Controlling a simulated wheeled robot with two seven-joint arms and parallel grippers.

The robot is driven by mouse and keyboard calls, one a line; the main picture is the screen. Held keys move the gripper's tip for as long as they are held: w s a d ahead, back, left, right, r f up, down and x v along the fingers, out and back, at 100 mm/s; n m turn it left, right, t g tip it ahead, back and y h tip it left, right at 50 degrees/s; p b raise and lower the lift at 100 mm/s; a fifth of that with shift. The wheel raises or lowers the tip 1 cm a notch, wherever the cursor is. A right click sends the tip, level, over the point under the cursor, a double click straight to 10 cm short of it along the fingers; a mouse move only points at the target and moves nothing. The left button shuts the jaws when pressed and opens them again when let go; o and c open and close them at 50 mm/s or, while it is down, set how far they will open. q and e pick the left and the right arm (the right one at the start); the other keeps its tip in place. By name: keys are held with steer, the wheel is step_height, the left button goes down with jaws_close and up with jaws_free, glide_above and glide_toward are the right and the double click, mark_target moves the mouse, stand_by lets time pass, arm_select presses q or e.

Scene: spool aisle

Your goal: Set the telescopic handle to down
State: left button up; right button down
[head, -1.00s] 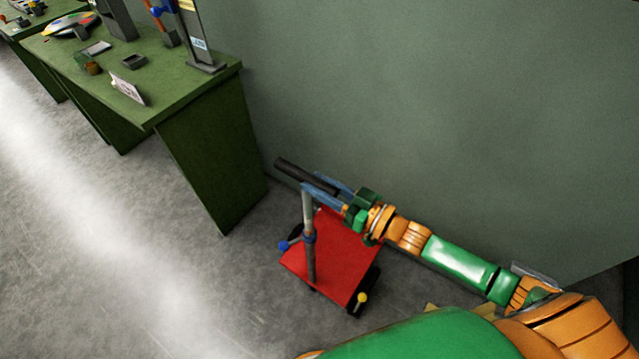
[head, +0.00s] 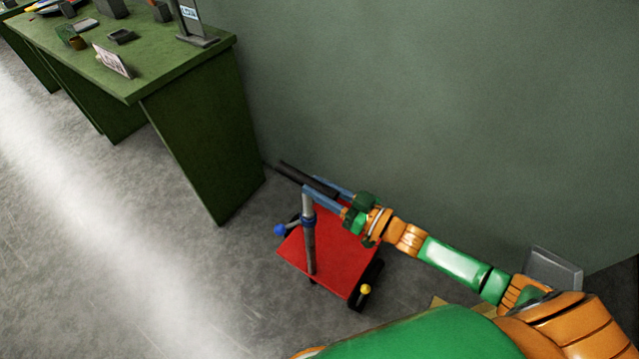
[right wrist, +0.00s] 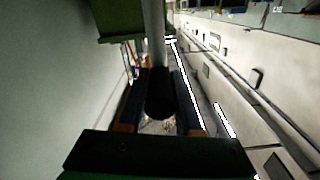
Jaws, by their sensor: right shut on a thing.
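The telescopic handle has a grey post (head: 308,207) with a black grip bar (head: 290,171) across its top. The post stands upright from a red cart deck (head: 345,255) and passes through a blue collar (head: 308,222) with a blue knob (head: 280,230). A short length of lighter post shows above the collar. My right gripper (head: 322,190) is shut on the black grip bar, one blue finger on each side. In the right wrist view the dark grip (right wrist: 160,98) sits between the fingers, partly hidden. My left gripper is not in view.
The cart stands on grey floor close to a plain green wall (head: 430,110). A green table (head: 190,75) with small items stands left of the cart. Open floor lies at the left and front.

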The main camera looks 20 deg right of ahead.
arm_select(q)
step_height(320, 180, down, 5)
steer(key=b, duration=0.3)
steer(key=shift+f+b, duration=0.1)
steer(key=shift+b, duration=0.25)
arm_select(e)
step_height(320, 180, down, 6)
steer(key=shift+s+f, duration=0.1)
steer(key=c, duration=0.6)
jaws_free()
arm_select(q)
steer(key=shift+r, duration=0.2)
arm_select(e)
glide_toward(309, 199)
steer(key=shift+w+d+f, duration=0.1)
steer(key=shift+w+f, duration=0.2)
steer(key=shift+f, duration=0.15)
